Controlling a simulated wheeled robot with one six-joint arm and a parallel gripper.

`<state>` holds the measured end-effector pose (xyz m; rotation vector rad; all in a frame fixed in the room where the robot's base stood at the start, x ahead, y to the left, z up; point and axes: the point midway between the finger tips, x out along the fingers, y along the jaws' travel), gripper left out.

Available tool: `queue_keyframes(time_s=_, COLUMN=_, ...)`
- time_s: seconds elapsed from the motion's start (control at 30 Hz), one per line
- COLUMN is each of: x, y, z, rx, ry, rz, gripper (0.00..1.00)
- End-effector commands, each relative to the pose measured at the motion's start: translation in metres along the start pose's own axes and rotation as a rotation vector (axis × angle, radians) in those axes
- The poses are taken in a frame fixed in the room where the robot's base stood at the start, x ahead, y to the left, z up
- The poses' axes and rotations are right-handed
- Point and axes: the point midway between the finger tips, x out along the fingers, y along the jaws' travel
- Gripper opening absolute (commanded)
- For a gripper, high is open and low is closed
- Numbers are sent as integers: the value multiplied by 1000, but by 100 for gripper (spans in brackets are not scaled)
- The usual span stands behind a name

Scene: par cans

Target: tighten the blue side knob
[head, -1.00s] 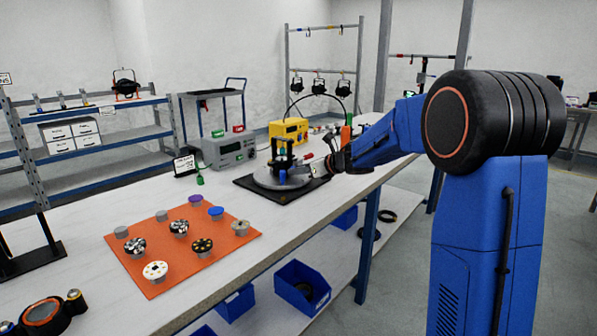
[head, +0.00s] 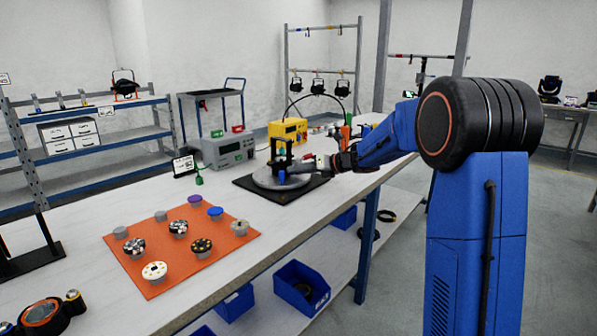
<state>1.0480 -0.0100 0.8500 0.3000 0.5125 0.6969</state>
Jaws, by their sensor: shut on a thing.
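A dark upright fixture (head: 284,152) stands on a round grey turntable (head: 265,181), which sits on a black square base (head: 243,184) on the bench. A small blue part, seemingly the blue side knob (head: 282,177), shows low on the fixture. My gripper (head: 303,167) reaches in from the right, low over the turntable, with its fingertips at the fixture's right side. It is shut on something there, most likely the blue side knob. The fingertips are small and the grip itself is mostly hidden.
An orange mat (head: 180,273) with several round knobs lies on the near bench (head: 75,243). A grey instrument (head: 228,150) and a yellow one (head: 288,131) stand behind the turntable. Blue bins (head: 301,287) sit on the shelf below. Bare bench lies left of the turntable.

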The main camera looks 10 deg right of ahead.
Motion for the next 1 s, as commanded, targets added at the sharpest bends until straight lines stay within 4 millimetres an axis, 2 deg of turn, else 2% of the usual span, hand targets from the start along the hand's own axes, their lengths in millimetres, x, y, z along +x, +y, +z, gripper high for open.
queue_keyframes(time_s=0.23, x=0, y=0, z=0, rx=-1, ry=-1, rz=-1, gripper=1)
queue_keyframes(time_s=0.27, x=0, y=0, z=0, rx=-1, ry=-1, rz=-1, gripper=31)
queue_keyframes(time_s=0.3, x=0, y=0, z=0, rx=-1, ry=-1, rz=-1, gripper=40)
queue_keyframes(time_s=0.33, x=0, y=0, z=0, rx=-1, ry=-1, rz=-1, gripper=43)
queue_keyframes(time_s=0.67, x=0, y=1, z=0, rx=-24, ry=0, rz=-9, gripper=43)
queue_keyframes(time_s=1.0, x=0, y=4, z=0, rx=-262, ry=0, rz=-107, gripper=43)
